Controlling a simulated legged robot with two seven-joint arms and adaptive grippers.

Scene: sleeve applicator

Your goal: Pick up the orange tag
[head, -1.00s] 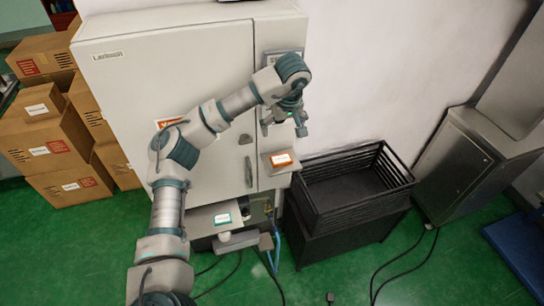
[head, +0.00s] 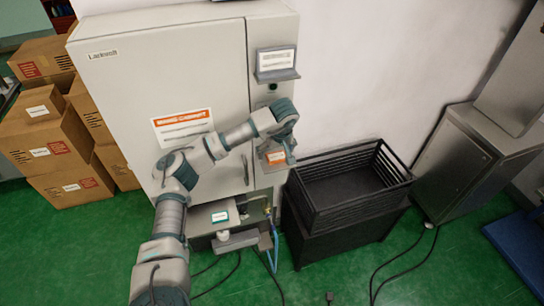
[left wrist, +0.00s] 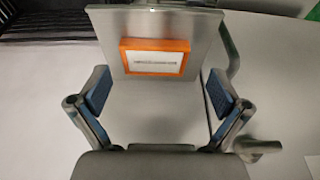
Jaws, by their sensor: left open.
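The orange tag (head: 276,157), a white label in an orange frame, lies on a small grey shelf on the right part of the cabinet front. In the left wrist view the orange tag (left wrist: 155,57) lies flat on the shelf plate, ahead of the fingers and roughly centred between them. My left gripper (left wrist: 158,92) is open and empty, its blue pads spread wider than the tag. In the head view my left wrist hangs just above and in front of the shelf, partly hiding it and most of the fingers. My right gripper is in neither view.
A teal-framed tag (head: 219,216) lies on a lower shelf. The grey cabinet (head: 215,75) stands close behind my arm. A black slatted crate (head: 350,185) stands right of the shelf. A cabinet handle (left wrist: 258,148) shows beside the right finger in the left wrist view.

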